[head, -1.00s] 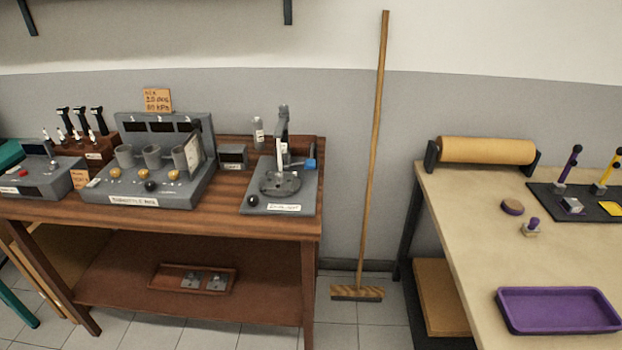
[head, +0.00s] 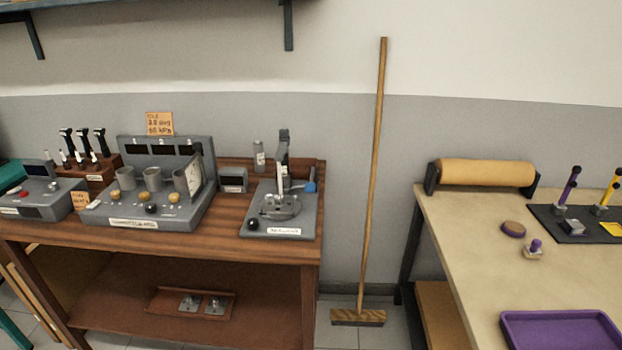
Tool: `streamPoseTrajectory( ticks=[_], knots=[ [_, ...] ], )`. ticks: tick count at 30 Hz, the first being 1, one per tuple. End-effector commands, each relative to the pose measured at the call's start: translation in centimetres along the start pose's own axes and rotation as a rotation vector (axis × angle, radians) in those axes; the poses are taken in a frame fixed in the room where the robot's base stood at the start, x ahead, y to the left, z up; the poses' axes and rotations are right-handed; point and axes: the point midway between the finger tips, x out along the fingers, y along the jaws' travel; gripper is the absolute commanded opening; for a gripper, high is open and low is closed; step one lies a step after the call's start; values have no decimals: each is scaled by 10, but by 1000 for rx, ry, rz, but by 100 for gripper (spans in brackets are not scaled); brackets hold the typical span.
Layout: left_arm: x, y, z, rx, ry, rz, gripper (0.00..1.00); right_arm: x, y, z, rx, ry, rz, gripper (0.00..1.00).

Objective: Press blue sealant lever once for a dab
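A small blue knob (head: 310,187) shows on the right side of a grey station (head: 279,208) at the right end of the wooden bench. The station has an upright column (head: 283,160) and a round grey fixture (head: 280,207) on its base. A white label on the station's front edge is too blurred to read. I cannot tell for sure whether the blue knob is the sealant lever. Neither of my grippers is in view.
The wooden bench (head: 230,247) also holds a grey console with cups (head: 150,210) and a tool rack (head: 93,165). A broom (head: 372,190) leans on the wall between the benches. The right table (head: 470,235) carries a purple tray (head: 560,318) and a roll (head: 486,172).

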Motion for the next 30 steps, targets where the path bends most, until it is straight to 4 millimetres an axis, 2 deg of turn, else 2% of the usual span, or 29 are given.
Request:
streamPoseTrajectory(
  ticks=[9, 22, 30],
  knots=[
    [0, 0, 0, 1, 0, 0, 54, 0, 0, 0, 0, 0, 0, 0],
    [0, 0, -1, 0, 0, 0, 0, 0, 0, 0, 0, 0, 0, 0],
    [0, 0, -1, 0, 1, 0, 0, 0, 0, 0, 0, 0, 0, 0]
  ],
)
